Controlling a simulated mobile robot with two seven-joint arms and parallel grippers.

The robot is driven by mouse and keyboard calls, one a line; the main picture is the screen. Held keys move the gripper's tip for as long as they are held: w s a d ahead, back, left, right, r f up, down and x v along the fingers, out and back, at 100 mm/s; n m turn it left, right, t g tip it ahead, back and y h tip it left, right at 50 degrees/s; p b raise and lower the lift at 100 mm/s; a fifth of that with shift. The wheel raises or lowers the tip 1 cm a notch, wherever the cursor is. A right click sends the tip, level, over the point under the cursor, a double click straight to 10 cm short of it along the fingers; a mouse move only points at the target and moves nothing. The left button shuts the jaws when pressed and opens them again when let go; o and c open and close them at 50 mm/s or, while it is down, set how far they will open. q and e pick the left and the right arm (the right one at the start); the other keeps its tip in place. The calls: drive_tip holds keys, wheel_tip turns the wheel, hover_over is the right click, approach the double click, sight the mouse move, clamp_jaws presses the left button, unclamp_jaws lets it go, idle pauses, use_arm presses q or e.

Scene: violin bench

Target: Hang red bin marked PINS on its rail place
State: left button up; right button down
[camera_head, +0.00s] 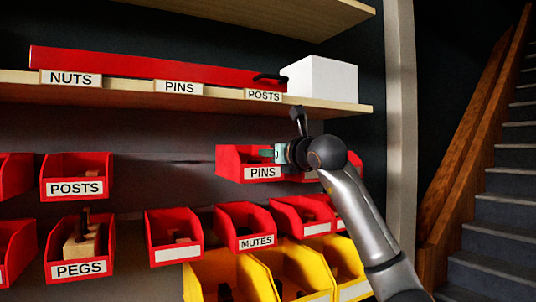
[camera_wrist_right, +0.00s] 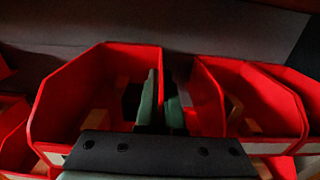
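The red bin marked PINS (camera_head: 229,164) is at the upper bin row, right of centre in the head view. It looks roughly level, with its white label facing me. My right gripper (camera_head: 270,153) is at the bin's right side. In the right wrist view the fingers (camera_wrist_right: 160,103) straddle the right wall of this bin (camera_wrist_right: 57,105) and look closed on it. The upper rail (camera_head: 180,161) shows as a dark strip left of the bin. Whether the bin's back touches the rail is hidden. My left gripper is not in view.
Another red bin (camera_wrist_right: 262,95) stands close on the right, partly behind my gripper in the head view. A POSTS bin (camera_head: 75,166) hangs far left, with bare rail between. Below are more red bins, including MUTES (camera_head: 243,212). A shelf (camera_head: 215,98) runs above, carrying a white box (camera_head: 322,79).

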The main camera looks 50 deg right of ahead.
drive_tip(key=shift+s, duration=0.15)
drive_tip(key=shift+b+v, duration=0.6)
drive_tip(key=shift+v, duration=0.65)
use_arm(q)
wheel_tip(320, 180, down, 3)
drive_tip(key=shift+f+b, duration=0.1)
drive_tip(key=shift+b, duration=0.95)
use_arm(e)
drive_tip(key=v, duration=1.4)
drive_tip(key=shift+s, duration=0.15)
drive_tip(key=shift+r, duration=0.1)
